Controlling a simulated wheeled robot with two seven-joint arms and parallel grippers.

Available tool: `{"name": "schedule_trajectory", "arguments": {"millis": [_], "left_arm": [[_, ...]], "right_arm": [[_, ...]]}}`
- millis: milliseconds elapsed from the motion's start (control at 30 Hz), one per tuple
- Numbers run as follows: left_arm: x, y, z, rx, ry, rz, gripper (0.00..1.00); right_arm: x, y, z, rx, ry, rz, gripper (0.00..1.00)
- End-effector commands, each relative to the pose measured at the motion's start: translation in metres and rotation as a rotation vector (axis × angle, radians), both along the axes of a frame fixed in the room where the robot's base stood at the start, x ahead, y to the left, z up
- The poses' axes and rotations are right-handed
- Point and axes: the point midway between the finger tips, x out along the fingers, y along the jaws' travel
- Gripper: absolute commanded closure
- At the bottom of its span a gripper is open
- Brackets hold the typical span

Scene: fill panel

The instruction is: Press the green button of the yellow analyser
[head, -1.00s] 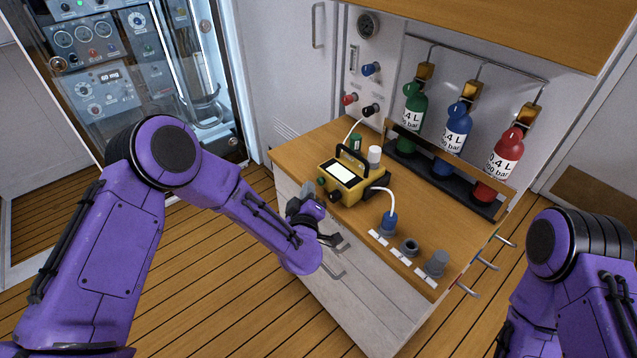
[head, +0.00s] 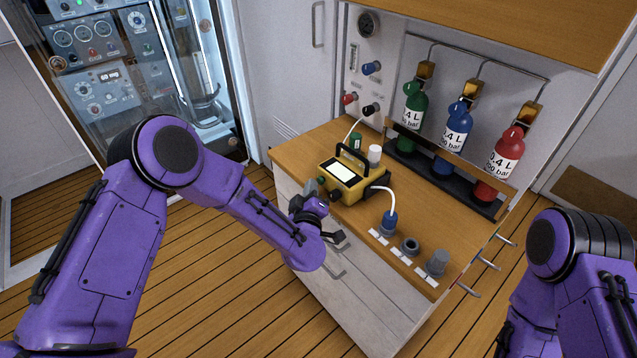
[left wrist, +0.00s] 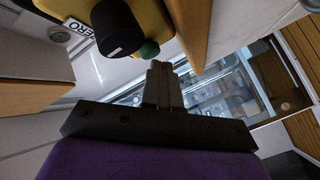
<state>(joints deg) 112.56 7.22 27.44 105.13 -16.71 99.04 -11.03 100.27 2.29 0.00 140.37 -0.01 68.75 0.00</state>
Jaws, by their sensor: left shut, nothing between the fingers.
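The yellow analyser (head: 327,172) stands on the wooden worktop, with a black handle and a lit white screen. Its green button (head: 320,181) is on the front face, left of a black knob (head: 335,195). My left gripper (head: 310,187) is shut and empty, just in front of the button at the worktop's front edge. In the left wrist view, the shut fingertips (left wrist: 158,68) lie right by the green button (left wrist: 149,50), beside the black knob (left wrist: 118,28). I cannot tell whether they touch it. My right gripper is out of view; only its arm shows.
Green, blue and red bottles (head: 455,130) stand in a rack behind. A white-capped jar (head: 375,155) is close behind the analyser.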

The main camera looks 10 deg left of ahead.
Motion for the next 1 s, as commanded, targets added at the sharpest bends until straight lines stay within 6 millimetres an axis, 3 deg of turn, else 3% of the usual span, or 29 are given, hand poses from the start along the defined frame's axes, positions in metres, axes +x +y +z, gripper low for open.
{"name": "schedule_trajectory", "arguments": {"millis": [1000], "left_arm": [[0.0069, -0.0058, -0.0001, 0.0, -0.001, -0.001, 1.0]], "right_arm": [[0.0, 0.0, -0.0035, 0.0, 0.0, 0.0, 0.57]]}}
